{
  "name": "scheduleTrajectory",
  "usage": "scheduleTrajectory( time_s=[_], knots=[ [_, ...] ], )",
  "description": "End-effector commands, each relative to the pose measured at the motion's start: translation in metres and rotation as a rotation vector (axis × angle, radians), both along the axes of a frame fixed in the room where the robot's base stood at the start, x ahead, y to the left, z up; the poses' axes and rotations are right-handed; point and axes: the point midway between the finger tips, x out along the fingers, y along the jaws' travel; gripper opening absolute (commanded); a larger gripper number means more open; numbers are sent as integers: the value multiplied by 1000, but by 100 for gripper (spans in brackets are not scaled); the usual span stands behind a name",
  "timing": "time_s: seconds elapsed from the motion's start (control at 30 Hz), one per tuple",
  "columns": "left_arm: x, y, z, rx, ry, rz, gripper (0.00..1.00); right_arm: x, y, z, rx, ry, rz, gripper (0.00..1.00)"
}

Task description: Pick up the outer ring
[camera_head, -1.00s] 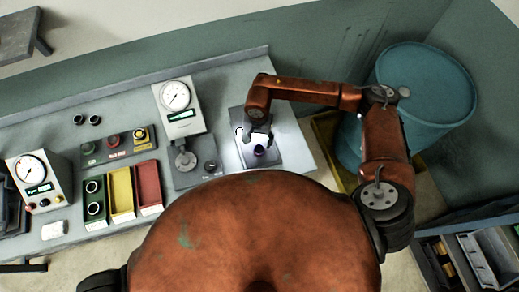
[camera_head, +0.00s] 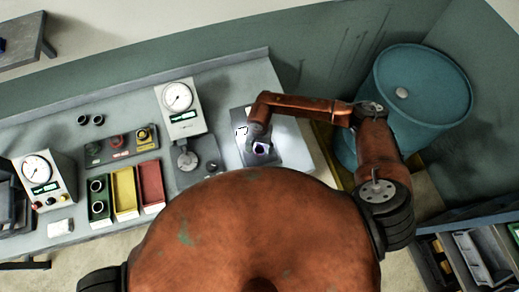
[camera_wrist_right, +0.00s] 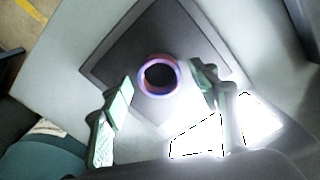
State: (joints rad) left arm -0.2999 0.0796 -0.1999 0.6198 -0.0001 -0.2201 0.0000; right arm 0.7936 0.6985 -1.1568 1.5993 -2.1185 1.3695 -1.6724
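A ring (camera_wrist_right: 160,95) with a reddish and violet sheen lies flat on a dark square plate (camera_wrist_right: 112,62) in the right wrist view. In the head view the ring (camera_head: 262,149) sits on the brightly lit plate (camera_head: 276,157) at the right of the bench, partly covered by my gripper. My right gripper (camera_wrist_right: 164,75) is open, with one green-padded finger on each side of the ring and a gap on both sides. In the head view my right gripper (camera_head: 259,143) is directly over the plate. My left gripper is in neither view.
Left of the plate stands a dial gauge (camera_head: 180,103) with a dark fixture (camera_head: 205,152). Further left are green, yellow and red bins (camera_head: 151,182), a button panel (camera_head: 120,147) and loose rings (camera_head: 98,119). A blue barrel (camera_head: 425,85) stands close to my right arm.

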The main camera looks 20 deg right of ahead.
Motion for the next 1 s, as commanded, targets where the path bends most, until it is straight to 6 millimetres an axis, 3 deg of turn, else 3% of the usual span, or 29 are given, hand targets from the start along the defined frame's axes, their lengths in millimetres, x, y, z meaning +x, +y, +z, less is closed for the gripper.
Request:
scheduleTrajectory(
  time_s=[0.67,1.0],
  knots=[
    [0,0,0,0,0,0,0,0,0,1,1,0,-1,7],
    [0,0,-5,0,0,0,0,1,0,6,1,-3,0,6]
  ],
)
